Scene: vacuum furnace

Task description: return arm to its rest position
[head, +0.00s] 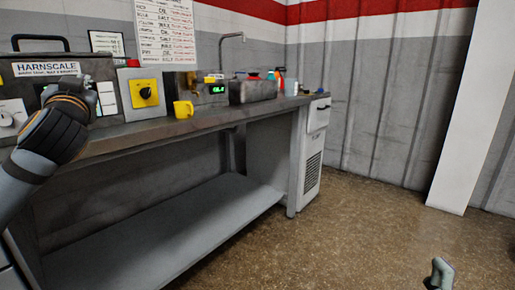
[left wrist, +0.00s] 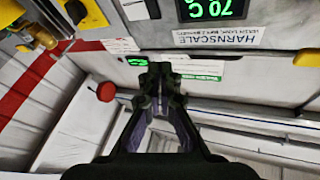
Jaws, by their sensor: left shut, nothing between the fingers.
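My left arm comes in from the left in the head view, with its dark wrist and left gripper (head: 72,102) in front of the Harnscale machine (head: 62,69). The fingers are mostly hidden there behind the wrist. In the left wrist view the left gripper (left wrist: 160,72) has its fingertips together, with nothing between them. The machine's label and green display (left wrist: 212,9) show beyond the fingers. I cannot tell the exact gap between the gripper and the machine.
A lower shelf (head: 160,230) runs beneath. The floor (head: 345,235) to the right is mostly clear. A small grey piece (head: 441,272) shows at the bottom right.

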